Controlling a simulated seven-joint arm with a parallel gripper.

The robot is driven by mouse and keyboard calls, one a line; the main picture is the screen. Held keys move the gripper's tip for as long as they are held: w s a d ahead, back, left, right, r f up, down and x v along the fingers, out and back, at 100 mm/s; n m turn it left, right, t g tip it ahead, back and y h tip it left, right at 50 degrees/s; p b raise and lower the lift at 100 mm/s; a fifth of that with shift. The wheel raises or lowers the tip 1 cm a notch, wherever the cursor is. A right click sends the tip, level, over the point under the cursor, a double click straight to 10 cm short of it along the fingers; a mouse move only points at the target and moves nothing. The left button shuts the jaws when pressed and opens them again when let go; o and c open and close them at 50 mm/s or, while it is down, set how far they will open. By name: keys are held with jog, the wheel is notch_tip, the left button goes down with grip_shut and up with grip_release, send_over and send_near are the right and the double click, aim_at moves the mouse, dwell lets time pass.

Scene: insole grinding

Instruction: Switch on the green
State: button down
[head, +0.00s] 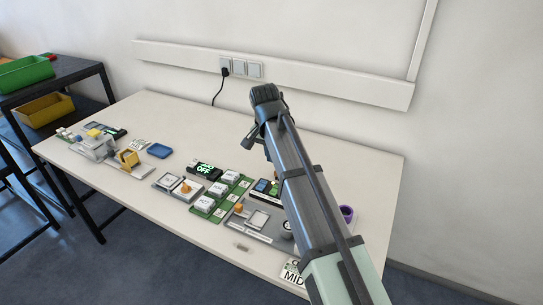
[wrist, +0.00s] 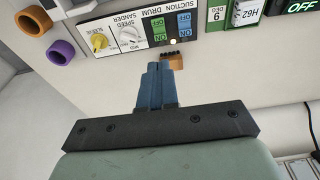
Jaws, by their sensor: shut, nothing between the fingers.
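The control panel (wrist: 130,30) shows upside down at the top of the wrist view, marked suction, drum and sander. It carries a green switch (wrist: 158,30) and a blue switch (wrist: 185,26) side by side, with small on and off lettering. In the head view the dark panel (head: 264,188) lies just left of my arm, partly hidden by it. My gripper (wrist: 161,66) is shut and empty, its blue fingers together just below the switches in the wrist picture. They look apart from the panel; the exact gap is hard to judge.
An orange ring (wrist: 34,20) and a purple ring (wrist: 60,51) are at the left. A small orange block (wrist: 173,60) is beside my fingertips. A black OFF display (head: 204,170) stands further left.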

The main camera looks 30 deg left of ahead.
aim_at(276, 187)
jog(key=shift+w, duration=0.15)
jog(key=shift+w+r, duration=0.1)
jog(key=shift+w, duration=0.45)
jog(key=f, duration=0.4)
jog(key=w+f, duration=0.1)
jog(key=f, duration=0.3)
jog(key=w+f, duration=0.1)
jog(key=f, duration=0.3)
jog(key=shift+w+f, duration=0.1)
jog(key=shift+f, duration=0.2)
jog(key=shift+w+f, duration=0.1)
jog(key=shift+f, duration=0.5)
